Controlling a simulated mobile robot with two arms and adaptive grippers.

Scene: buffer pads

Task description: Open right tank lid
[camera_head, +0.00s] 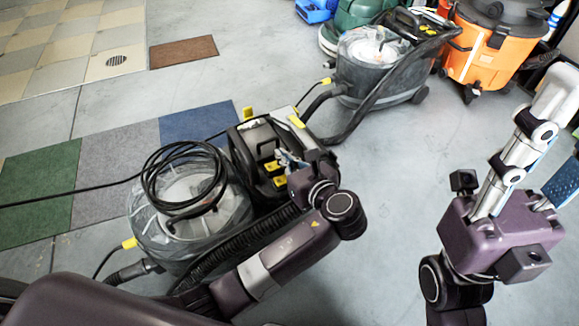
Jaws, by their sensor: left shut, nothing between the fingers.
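A carpet-cleaning machine stands in front of me. Its round tank with a clear cover (235,215) is on the left, with a coiled black cable on top. Its black part with yellow latches (258,141) is on the right. I cannot tell for sure which piece is the right tank lid; no part of the machine visibly stands open. My left gripper (284,158) is shut and empty at the right side of the black part, close to the yellow latches. Whether it touches them is unclear.
A second, similar machine (362,78) stands behind, its black hose reaching towards the near one. An orange vacuum (482,60) is at the back right. Coloured carpet tiles (115,170) lie at the left. The grey floor between the machines and my right arm is clear.

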